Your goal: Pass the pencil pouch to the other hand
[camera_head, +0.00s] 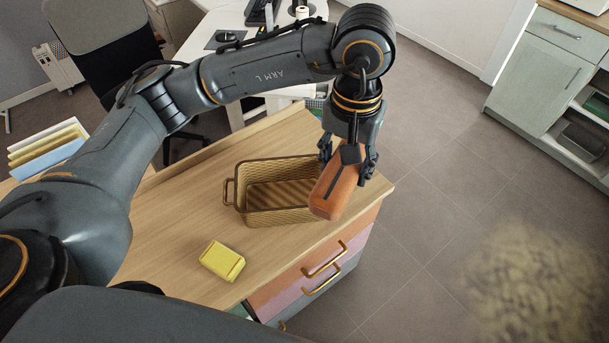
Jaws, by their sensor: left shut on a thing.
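The pencil pouch (334,191) is an orange-brown, elongated pouch with a dark stripe along its top. My left gripper (347,165) points down and is shut on the pouch. It holds the pouch tilted, at the right end of a tan woven basket (241,190), near the right edge of the wooden cabinet top. The pouch covers part of the basket's right side. My right gripper is not in view.
A yellow block-like object (222,261) lies on the wooden top (180,232) in front of the basket. Colored drawers with handles (325,262) face the front right. Stacked folders (47,148) are at the left. Open floor (440,200) lies to the right.

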